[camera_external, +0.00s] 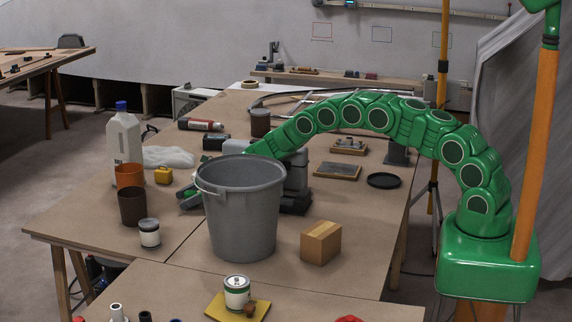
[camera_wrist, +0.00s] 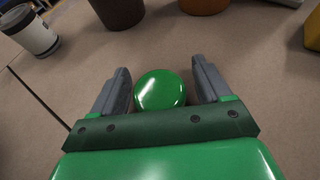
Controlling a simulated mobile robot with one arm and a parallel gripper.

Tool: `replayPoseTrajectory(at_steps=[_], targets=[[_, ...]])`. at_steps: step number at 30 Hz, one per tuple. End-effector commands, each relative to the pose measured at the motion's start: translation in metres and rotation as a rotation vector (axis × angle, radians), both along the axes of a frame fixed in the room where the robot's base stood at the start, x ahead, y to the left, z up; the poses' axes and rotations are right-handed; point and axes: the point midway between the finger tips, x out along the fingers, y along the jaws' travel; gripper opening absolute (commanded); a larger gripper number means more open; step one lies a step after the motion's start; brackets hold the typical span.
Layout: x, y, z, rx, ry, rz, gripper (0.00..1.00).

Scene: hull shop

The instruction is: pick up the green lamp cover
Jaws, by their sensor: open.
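The green lamp cover (camera_wrist: 161,90) is a glossy, round green piece on the brown tabletop in the wrist view. My gripper (camera_wrist: 162,82) is open, with one grey finger on each side of the cover. A gap shows between the cover and each finger, wider on the right. I cannot tell how high the fingers are above the table. In the external view my gripper (camera_external: 190,196) is low over the table, left of the grey bucket, which hides part of it. I cannot pick out the cover clearly there.
The grey bucket (camera_external: 241,215) stands close to the right of my gripper. A brown cup (camera_external: 132,208), an orange cup (camera_external: 130,176), a white jar (camera_external: 149,236) and a yellow box (camera_external: 163,176) stand to its left.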

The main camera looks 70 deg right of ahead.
Motion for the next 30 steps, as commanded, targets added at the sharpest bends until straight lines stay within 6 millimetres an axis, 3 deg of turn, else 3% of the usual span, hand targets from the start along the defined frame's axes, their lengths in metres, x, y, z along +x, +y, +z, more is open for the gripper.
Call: replayPoseTrajectory(at_steps=[7,18,30], targets=[[0.0003,0.0002,-0.0005,0.001,0.001,0.0,0.77],[0.0001,0.0002,-0.0007,0.0,0.001,0.0,0.23],[0.0002,-0.0002,0.0075,0.0,0.001,-0.001,0.23]])
